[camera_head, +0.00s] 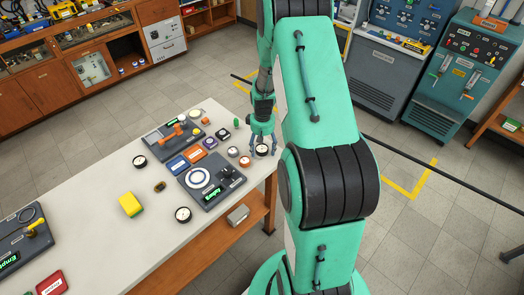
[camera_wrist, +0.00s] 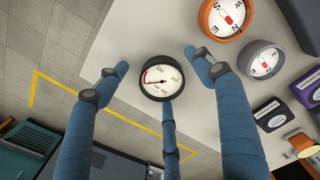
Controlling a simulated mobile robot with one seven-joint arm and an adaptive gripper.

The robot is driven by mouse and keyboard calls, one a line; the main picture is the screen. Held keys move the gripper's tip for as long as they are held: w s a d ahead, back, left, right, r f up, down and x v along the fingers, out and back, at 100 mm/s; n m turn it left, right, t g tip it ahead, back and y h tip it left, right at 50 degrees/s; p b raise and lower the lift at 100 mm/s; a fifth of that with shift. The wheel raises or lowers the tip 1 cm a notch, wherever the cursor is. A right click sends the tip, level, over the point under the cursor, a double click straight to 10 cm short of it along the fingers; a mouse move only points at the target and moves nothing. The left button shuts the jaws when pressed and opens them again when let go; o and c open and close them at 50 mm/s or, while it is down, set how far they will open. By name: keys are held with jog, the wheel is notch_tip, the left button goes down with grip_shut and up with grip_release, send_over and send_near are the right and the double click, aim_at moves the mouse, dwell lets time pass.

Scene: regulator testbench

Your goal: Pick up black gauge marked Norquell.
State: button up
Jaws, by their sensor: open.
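The name on the gauge face is too small to read. Other black-rimmed gauges (camera_head: 139,161) and (camera_head: 183,214) lie farther left on the table.
An orange compass-like dial (camera_wrist: 228,17) and a grey one (camera_wrist: 263,61) lie right of my fingers in the wrist view. A purple box (camera_wrist: 307,88) is beyond. The white table (camera_head: 120,235) ends close beside the gauge. A grey test panel (camera_head: 211,200) stands nearby.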

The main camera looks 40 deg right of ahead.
aim_at(263, 150)
dwell(0.4)
jog(key=c, duration=1.3)
jog(key=shift+r, duration=0.15)
jog(key=shift+r, duration=0.55)
jog(key=shift+s+a+r+p, duration=0.15)
jog(key=shift+s+r+p, duration=0.05)
jog(key=shift+r, duration=0.4)
jog(key=shift+s+a+r+p, duration=0.1)
jog(key=shift+s+r+p, duration=0.1)
jog(key=shift+r, duration=0.4)
jog(key=s+a+r+p, duration=0.1)
jog(key=s+a, duration=0.7)
jog(key=s, duration=0.4)
jog(key=shift+s+a+r, duration=0.15)
jog(key=shift+s+a, duration=0.05)
